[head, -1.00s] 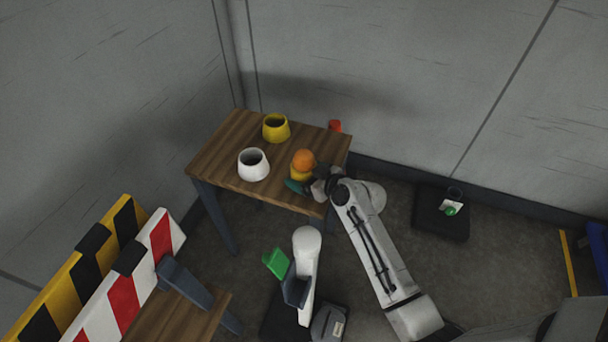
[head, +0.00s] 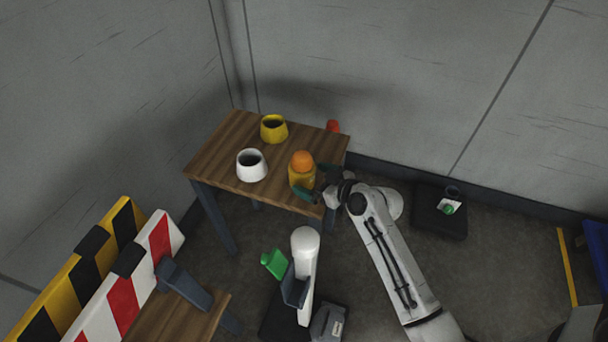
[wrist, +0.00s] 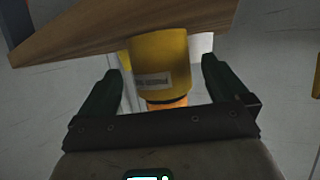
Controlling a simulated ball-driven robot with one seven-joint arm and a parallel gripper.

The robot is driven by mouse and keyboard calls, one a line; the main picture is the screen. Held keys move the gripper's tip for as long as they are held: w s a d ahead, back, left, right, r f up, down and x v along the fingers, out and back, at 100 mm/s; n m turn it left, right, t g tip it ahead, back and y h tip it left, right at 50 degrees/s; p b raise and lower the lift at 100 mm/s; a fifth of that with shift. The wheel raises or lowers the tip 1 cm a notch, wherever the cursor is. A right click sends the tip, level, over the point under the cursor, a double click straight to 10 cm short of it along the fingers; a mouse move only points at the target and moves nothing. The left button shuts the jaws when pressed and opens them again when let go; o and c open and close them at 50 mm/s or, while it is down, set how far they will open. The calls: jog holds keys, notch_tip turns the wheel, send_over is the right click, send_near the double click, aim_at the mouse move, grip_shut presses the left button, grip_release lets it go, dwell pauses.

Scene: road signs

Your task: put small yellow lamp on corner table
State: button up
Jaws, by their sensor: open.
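The small yellow lamp (head: 302,176) has a yellow body and an orange top. It stands upright near the right front edge of the wooden corner table (head: 222,158). My gripper (head: 318,180) is at the lamp's right side, by the table edge. In the wrist view the lamp (wrist: 160,65) shows beyond and between the two open dark green fingers of my gripper (wrist: 165,85), with a gap on both sides. The table's wooden top (wrist: 90,30) shows behind it.
A yellow pot (head: 274,129) and a white pot (head: 252,166) stand on the table. A red object (head: 333,126) is behind its far right corner. Striped barriers (head: 125,280) stand at the lower left. A dark box (head: 438,218) is on the floor at right.

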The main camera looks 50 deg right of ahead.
jog(key=v, duration=0.7)
jog(key=shift+s+a+r, duration=0.1)
